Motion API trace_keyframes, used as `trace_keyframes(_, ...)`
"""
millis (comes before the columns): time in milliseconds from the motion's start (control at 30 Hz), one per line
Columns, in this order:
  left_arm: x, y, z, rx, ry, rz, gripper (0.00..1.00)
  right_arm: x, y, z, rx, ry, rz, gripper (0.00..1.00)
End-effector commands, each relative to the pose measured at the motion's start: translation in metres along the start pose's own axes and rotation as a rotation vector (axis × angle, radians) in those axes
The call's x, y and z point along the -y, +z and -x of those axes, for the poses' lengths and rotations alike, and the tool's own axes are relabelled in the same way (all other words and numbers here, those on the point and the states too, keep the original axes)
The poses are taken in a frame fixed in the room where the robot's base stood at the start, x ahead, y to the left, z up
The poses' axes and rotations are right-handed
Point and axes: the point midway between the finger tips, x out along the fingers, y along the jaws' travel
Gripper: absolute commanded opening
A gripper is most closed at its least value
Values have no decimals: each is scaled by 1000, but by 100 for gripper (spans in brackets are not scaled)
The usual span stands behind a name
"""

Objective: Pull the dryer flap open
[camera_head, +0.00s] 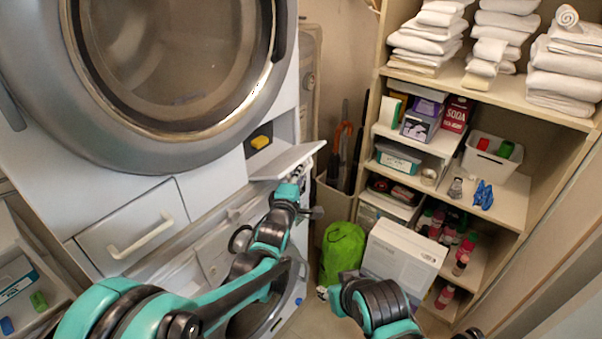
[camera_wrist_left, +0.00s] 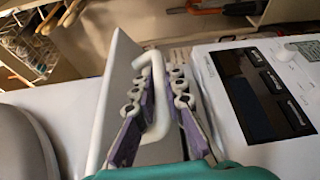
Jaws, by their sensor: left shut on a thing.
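The dryer flap (camera_head: 286,161) is a white panel at the lower right of the dryer (camera_head: 225,115) front. It is tilted outward, and an opening (camera_head: 270,135) shows above it with a small yellow thing (camera_head: 261,142) inside. In the left wrist view the flap (camera_wrist_left: 118,75) has a white bar handle (camera_wrist_left: 158,95). My left gripper (camera_head: 294,178) is at the flap's outer face, below its edge. In the left wrist view its purple fingers (camera_wrist_left: 158,112) are shut around the handle. My right arm shows at the bottom, but its gripper is out of sight.
A drawer with a handle (camera_head: 140,236) lies left of the flap. A washer control panel (camera_wrist_left: 262,85) shows in the left wrist view. A green bag (camera_head: 342,252) and a white box (camera_head: 404,258) stand on the floor at right, before shelves (camera_head: 505,97) with towels.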

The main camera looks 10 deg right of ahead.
Motion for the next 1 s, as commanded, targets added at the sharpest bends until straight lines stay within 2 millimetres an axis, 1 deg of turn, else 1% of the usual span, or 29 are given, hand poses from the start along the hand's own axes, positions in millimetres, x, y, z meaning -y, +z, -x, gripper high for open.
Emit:
trace_keyframes(633,24,0,-1,4,83,-195,0,0,12,-16,0,0,0,40)
trace_keyframes(1000,41,0,-1,5,148,-344,0,0,14,-20,0,0,0,40)
